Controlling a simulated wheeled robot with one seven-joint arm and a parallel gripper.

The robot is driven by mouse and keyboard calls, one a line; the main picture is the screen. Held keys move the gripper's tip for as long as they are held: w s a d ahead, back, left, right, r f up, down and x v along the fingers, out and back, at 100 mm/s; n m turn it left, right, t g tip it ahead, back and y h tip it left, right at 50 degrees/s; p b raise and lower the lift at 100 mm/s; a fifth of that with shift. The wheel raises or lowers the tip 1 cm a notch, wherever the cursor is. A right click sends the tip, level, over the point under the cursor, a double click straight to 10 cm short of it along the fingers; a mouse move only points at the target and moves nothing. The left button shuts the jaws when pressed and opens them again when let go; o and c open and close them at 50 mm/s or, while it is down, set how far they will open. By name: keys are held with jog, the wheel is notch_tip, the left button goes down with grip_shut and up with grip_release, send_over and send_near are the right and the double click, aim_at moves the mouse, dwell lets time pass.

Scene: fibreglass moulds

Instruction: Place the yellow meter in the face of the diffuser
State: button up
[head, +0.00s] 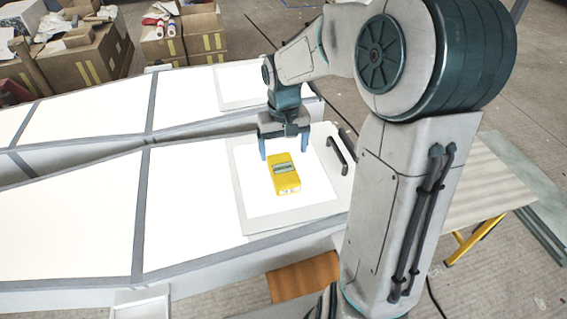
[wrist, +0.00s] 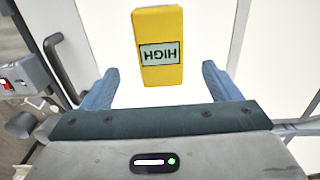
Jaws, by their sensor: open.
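The yellow meter (head: 285,175) is a small block with a dark-lettered label, lying on the bright white face of a square panel, likely the diffuser (head: 256,198), inside its pale grey border. In the wrist view the meter (wrist: 161,73) shows its label reading "HIGH" upside down. My gripper (head: 285,155) points down at the far end of the meter, its two blue fingers apart. In the wrist view the meter lies ahead of and between the lines of the open fingers (wrist: 160,76), with clear space on both sides and no contact visible.
A black handle (head: 341,156) stands beside the panel on the right. Large white panels with grey edges (head: 65,215) stretch to the left. Cardboard boxes (head: 75,60) stand at the back left. A small table (head: 490,190) is at the right, beyond my arm.

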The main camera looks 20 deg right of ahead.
aim_at(284, 169)
jog(key=s+r+t, duration=0.2)
jog(key=s+r, duration=0.1)
jog(key=s, duration=0.6)
jog(key=s+r+t, duration=0.1)
jog(key=s+r, duration=0.3)
jog(key=s, duration=0.5)
jog(key=shift+t, duration=0.4)
jog(key=shift+s+d, duration=0.1)
